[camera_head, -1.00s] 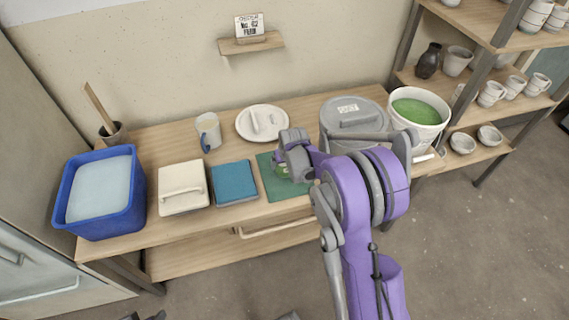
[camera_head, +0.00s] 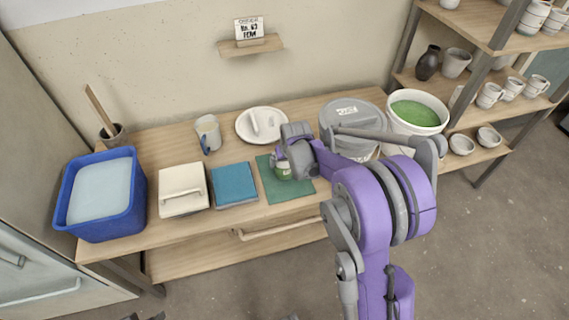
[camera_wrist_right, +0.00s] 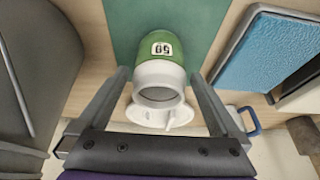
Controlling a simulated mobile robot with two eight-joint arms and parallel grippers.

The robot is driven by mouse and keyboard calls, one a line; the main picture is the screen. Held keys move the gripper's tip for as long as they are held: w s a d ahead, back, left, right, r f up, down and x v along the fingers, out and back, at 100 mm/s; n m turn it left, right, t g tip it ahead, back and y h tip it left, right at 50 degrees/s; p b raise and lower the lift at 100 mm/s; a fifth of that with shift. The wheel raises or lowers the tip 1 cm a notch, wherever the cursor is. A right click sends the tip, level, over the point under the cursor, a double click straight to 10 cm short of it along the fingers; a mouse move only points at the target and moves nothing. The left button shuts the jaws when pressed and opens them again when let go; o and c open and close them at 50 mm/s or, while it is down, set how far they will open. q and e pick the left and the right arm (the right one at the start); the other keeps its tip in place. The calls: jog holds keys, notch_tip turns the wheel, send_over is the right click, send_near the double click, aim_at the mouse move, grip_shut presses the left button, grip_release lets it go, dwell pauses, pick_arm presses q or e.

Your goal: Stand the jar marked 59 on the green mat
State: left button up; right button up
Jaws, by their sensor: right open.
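The jar marked 59 (camera_wrist_right: 158,75) is green with a white neck and a dark open mouth; its label shows upside down in the right wrist view. It also shows in the head view (camera_head: 284,171), apparently upright at the back part of the green mat (camera_head: 290,190). My right gripper (camera_wrist_right: 163,85) is open, with one finger on each side of the jar's neck; gaps show between fingers and jar. In the head view my right gripper (camera_head: 281,160) partly covers the jar. The jar's base is hard to see.
A blue book-like block (camera_head: 235,184) and a cream lidded box (camera_head: 183,190) lie left of the mat. A white lid (camera_head: 262,123) and a mug (camera_head: 208,134) are behind. A grey lidded bucket (camera_head: 352,112) and a green-filled bucket (camera_head: 415,113) stand right. A blue tub (camera_head: 100,225) is far left.

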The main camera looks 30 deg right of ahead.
jog(key=d+v, duration=0.1)
jog(key=v, duration=0.6)
jog(key=s+a+r+n, duration=0.1)
jog(key=s+a+r, duration=0.3)
jog(key=s+a, duration=0.75)
jog(key=s+a+f, duration=0.1)
jog(key=s, duration=0.6)
jog(key=s+a+f+n+y, duration=0.1)
jog(key=s+a, duration=0.1)
jog(key=s, duration=0.5)
jog(key=shift+s+a+f+n+t, duration=0.2)
jog(key=shift+s+a+n+t, duration=0.1)
jog(key=shift+s+t, duration=0.1)
